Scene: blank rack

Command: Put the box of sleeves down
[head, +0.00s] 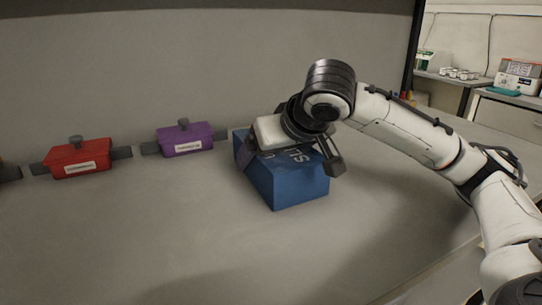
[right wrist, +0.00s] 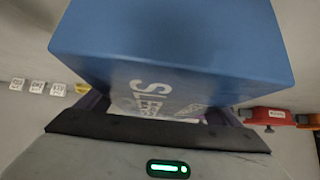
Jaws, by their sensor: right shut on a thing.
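The box of sleeves (head: 293,186) is a blue box with white lettering, right of centre in the head view. My right gripper (head: 292,158) is over it from above, with its fingers at opposite sides, shut on it. The box sits at or just above the grey worktop; I cannot tell whether its base touches. In the right wrist view the box (right wrist: 175,45) fills the upper middle, its lettering partly hidden by the gripper body. My left gripper is not in view.
A red lidded container (head: 78,158) and a purple one (head: 186,139), both with dark side handles, stand in a row at the left. The purple one is close to the box. The worktop (head: 130,235) in front is clear. A wall stands behind.

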